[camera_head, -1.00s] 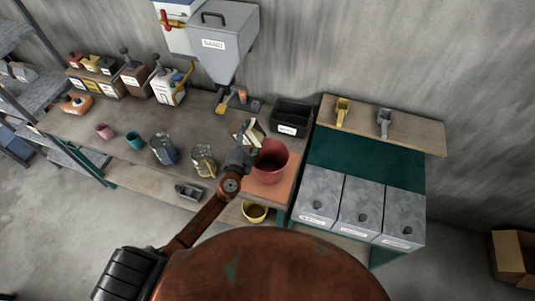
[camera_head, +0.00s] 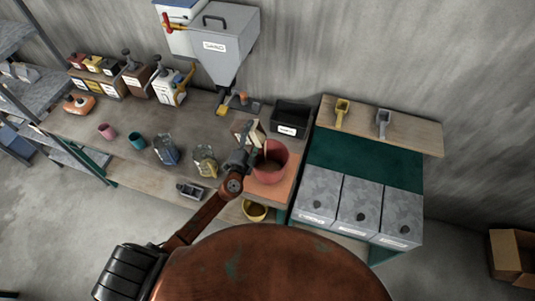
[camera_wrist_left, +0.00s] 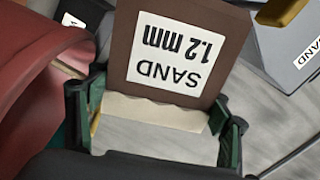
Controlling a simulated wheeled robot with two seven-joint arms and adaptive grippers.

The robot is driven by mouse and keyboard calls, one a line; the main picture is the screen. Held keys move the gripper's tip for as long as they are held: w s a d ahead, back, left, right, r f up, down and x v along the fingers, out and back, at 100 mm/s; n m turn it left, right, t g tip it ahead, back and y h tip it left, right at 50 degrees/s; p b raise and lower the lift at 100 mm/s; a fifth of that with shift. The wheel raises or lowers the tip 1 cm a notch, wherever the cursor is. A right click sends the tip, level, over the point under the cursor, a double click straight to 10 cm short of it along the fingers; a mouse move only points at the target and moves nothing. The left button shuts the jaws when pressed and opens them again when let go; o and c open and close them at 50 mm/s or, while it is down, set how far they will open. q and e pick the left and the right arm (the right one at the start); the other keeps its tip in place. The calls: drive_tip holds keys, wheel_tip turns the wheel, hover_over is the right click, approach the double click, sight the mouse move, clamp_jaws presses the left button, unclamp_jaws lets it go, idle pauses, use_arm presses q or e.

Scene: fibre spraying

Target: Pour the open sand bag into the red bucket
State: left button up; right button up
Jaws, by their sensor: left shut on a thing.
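The sand bag (camera_wrist_left: 185,45), brown with a cream part and a white label reading "SAND 1.2 mm" upside down, is between the green-padded fingers of my left gripper (camera_head: 246,150). The gripper is shut on it. In the head view the bag (camera_head: 256,133) is small and tilted, just above the back left rim of the red bucket (camera_head: 271,176). The bucket stands upright on the orange-topped end of the bench. Its wall (camera_wrist_left: 35,60) fills the left of the wrist view, close beside the bag. Whether sand is flowing is unclear. My right gripper is not in view.
A black bin (camera_head: 292,118) stands behind the bucket, and a grey sand hopper (camera_head: 222,48) behind the bench. Grey lidded bins (camera_head: 359,208) stand to the right. A yellow bucket (camera_head: 255,211) is below the bench edge.

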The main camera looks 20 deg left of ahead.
sight(261, 141)
use_arm(q)
drive_tip(key=shift+r, duration=0.25)
drive_tip(key=shift+s+d+r+m+p, duration=0.1)
drive_tip(key=shift+d+m+p, duration=0.25)
drive_tip(key=shift+d+m, duration=0.2)
drive_tip(key=shift+s+d+r+m+p, duration=0.1)
drive_tip(key=shift+d+m+p, duration=0.2)
drive_tip(key=shift+d+m, duration=0.25)
drive_tip(key=shift+w+d+f+m+b, duration=0.2)
drive_tip(key=shift+d+f+m+b, duration=0.3)
drive_tip(key=shift+m, duration=0.3)
idle(0.8)
drive_tip(key=shift+d+r+m+p, duration=0.15)
drive_tip(key=shift+d+m+p, duration=0.2)
drive_tip(key=shift+m, duration=0.45)
drive_tip(key=shift+d+r+m+p, duration=0.2)
drive_tip(key=shift+d+m, duration=0.15)
drive_tip(key=shift+m, duration=0.45)
idle(1.0)
drive_tip(key=shift+s+d+m+p, duration=0.1)
drive_tip(key=shift+d+m+p, duration=0.5)
drive_tip(key=shift+m, duration=1)
idle(0.8)
